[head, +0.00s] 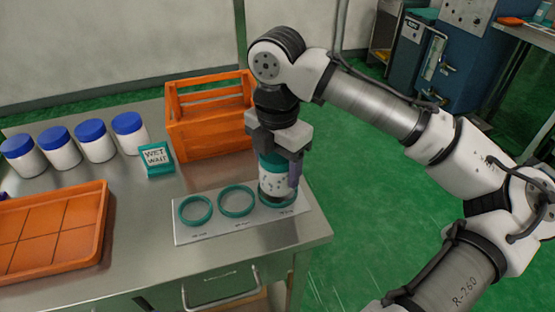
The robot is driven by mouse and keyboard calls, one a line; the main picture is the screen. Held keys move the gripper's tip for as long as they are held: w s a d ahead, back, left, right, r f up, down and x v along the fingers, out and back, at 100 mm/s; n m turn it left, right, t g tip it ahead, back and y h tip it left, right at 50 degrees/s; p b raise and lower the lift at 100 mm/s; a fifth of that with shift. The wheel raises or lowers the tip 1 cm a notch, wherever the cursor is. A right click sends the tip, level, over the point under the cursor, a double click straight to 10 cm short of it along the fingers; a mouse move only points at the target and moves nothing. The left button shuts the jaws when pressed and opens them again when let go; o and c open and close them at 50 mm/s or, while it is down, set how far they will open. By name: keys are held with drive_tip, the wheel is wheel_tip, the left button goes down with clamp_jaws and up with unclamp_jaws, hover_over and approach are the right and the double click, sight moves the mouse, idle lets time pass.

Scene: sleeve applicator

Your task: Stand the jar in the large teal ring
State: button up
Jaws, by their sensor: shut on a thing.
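The jar (273,184) is white with dark specks and has a teal upper part. My gripper (279,163) points down and is shut on the jar's upper part, holding it upright. The jar is over the rightmost teal ring (277,205), which looks like the large one and is partly hidden behind it. I cannot tell whether the jar's base rests inside this ring or is slightly above it. A middle teal ring (250,212) and a smaller left teal ring (209,216) lie empty on the same white board (217,228).
An orange crate (205,128) stands just behind the board, close to my gripper. A teal "WET WAIT" block (158,171), several blue-lidded jars (96,146) and an orange divided tray (103,214) are to the left. The steel table's (317,225) right edge is near the board.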

drive_tip(key=shift+f+b, duration=0.55)
drive_tip(key=shift+f, duration=0.7)
drive_tip(key=o, duration=1.5)
drive_tip(key=shift+c, duration=0.2)
wheel_tip(320, 180, up, 9)
drive_tip(key=p, duration=0.9)
